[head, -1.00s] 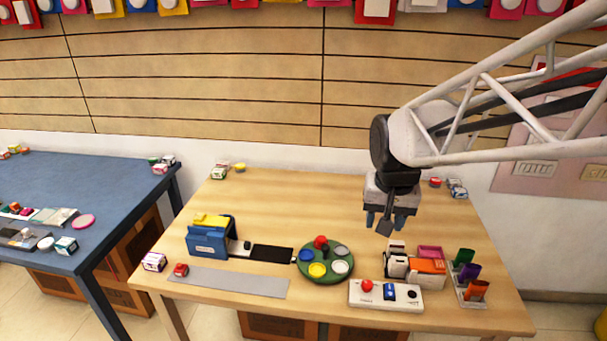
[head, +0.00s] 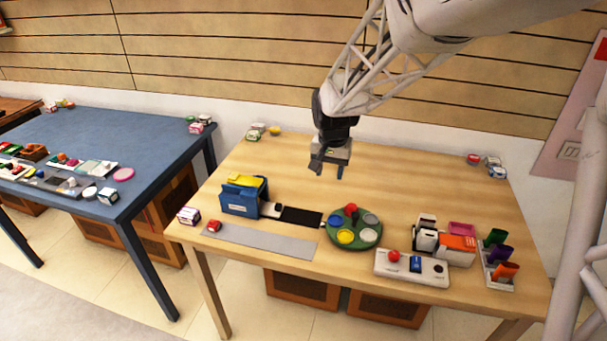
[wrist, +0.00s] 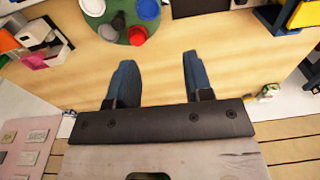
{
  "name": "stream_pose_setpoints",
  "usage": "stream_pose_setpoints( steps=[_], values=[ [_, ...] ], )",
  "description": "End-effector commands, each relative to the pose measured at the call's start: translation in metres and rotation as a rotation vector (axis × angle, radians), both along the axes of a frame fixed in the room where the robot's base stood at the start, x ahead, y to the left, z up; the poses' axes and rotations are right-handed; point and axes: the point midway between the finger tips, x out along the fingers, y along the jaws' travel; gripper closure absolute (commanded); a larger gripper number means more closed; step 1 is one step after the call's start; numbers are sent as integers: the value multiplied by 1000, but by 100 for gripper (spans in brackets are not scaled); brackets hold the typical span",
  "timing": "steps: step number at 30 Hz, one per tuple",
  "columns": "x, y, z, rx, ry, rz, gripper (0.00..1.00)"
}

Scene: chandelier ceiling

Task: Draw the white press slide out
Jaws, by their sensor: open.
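The blue press (head: 240,200) with a yellow top stands on the left part of the wooden table. Its white slide (head: 266,209) shows at the press's right side, with a small dark knob on it, beside a black pad (head: 302,216). How much of the slide is inside the press is hidden. My gripper (head: 328,170) is open and empty above the table, behind and to the right of the press. In the wrist view, the two blue fingers (wrist: 157,78) are apart over bare wood, and the blue press (wrist: 285,18) is at the upper right edge.
A green round tray (head: 341,238) with coloured discs stands right of the pad. A white panel (head: 411,268) with a red knob, an orange box (head: 457,244) and coloured holders are further right. A grey strip (head: 262,243) lies in front of the press. The table's back middle is clear.

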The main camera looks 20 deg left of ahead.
Motion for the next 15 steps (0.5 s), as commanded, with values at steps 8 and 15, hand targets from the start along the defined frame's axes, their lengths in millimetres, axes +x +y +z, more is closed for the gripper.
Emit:
stream_pose_setpoints(
  steps=[8, 15],
  values=[
    [24, 69, -47, -9, 25, 5, 53],
    [36, 126, -89, -18, 44, 6, 53]
  ],
)
